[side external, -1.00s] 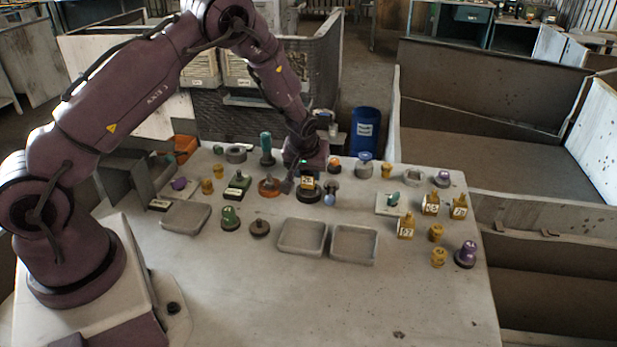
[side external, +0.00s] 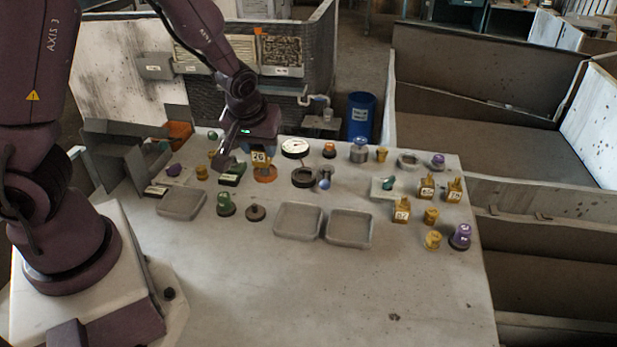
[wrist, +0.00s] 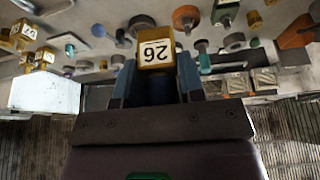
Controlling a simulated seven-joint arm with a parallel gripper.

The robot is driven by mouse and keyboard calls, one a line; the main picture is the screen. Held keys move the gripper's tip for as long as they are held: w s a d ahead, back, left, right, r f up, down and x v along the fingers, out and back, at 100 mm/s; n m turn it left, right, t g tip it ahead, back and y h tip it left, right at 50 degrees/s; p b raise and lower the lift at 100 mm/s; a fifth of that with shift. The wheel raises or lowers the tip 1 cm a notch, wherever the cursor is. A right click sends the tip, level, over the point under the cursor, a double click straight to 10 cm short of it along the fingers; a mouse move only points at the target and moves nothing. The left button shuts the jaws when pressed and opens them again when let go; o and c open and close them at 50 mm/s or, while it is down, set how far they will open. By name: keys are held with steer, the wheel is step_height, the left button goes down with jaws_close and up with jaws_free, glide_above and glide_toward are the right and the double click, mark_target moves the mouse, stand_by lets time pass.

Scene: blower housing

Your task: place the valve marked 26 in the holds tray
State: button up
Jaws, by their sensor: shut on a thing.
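The valve marked 26 (side external: 259,157) is a yellow block with a white number label. Three shallow grey trays lie on the table, all empty: a left one (side external: 181,203), a middle one (side external: 298,221) and a right one (side external: 349,228). I cannot read which is the holds tray.
A dark ring (side external: 304,178) and a white-faced gauge (side external: 295,148) stand right of the gripper. Green (side external: 225,204) and brown (side external: 256,213) parts stand between the left and middle trays. Several yellow and purple parts crowd the right. The table's front (side external: 330,290) is clear.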

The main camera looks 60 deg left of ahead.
steer(key=s+d+m, duration=0.2)
steer(key=d, duration=1.2)
steer(key=w+f, duration=0.3)
steer(key=w, duration=0.1)
steer(key=w+f+n, duration=0.1)
steer(key=w+f, duration=0.2)
steer(key=w, duration=0.1)
steer(key=w+f+n, duration=0.1)
steer(key=w+f, duration=0.2)
steer(key=w, duration=0.2)
steer(key=shift+d+f, duration=0.2)
steer(key=shift+d, duration=0.1)
steer(key=shift+w+f, duration=0.2)
steer(key=shift+f, duration=0.75)
steer(key=shift+w+f, duration=0.15)
steer(key=shift+f, duration=0.75)
steer(key=shift+f, duration=0.1)
steer(key=o, duration=1.1)
